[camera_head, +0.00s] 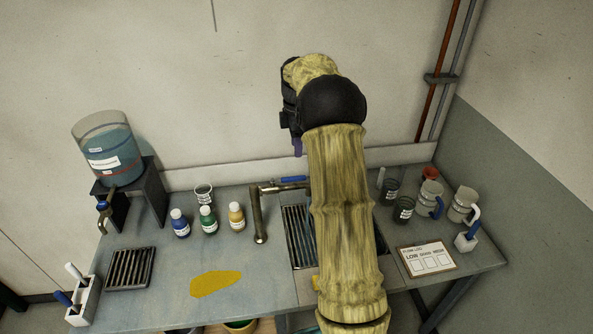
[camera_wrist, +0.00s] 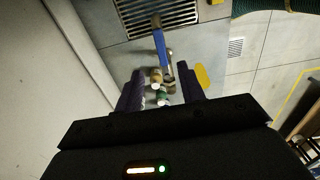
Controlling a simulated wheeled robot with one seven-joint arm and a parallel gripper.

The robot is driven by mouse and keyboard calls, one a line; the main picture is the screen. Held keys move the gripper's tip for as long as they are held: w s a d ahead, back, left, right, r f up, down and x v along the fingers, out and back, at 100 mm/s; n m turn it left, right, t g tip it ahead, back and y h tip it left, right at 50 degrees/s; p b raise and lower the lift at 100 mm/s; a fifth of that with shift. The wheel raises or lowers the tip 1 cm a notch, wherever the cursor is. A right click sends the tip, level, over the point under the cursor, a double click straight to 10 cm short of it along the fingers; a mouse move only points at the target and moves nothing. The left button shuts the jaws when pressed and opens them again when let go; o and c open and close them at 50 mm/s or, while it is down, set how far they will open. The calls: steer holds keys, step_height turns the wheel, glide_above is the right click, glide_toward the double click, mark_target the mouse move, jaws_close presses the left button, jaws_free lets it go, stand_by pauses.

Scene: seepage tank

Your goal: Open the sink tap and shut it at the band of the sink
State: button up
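The sink tap (camera_head: 259,214) is a bronze spout pipe standing at the back left of the sink, with a blue lever (camera_head: 290,179). The slatted sink (camera_head: 299,236) lies in the worktop, its right part hidden behind my arm; I cannot make out a band on it. My gripper shows only as a purple finger (camera_head: 297,147) above the lever in the head view. In the wrist view my gripper (camera_wrist: 161,88) has its two fingers apart, with nothing held. The blue lever (camera_wrist: 160,46) shows ahead of and between the fingers, apart from them.
A water tank (camera_head: 107,152) on a black stand is at the left. Several small bottles (camera_head: 209,221) stand left of the tap. Jugs and dark cups (camera_head: 403,209) stand at the right by a card (camera_head: 427,259). A yellow patch (camera_head: 215,284) lies on the worktop (camera_head: 160,306).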

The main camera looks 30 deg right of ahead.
mark_target(297, 177)
step_height(297, 177, down, 11)
steer(key=p, duration=0.3)
steer(key=shift+f, duration=0.1)
steer(key=shift+c, duration=0.2)
jaws_close()
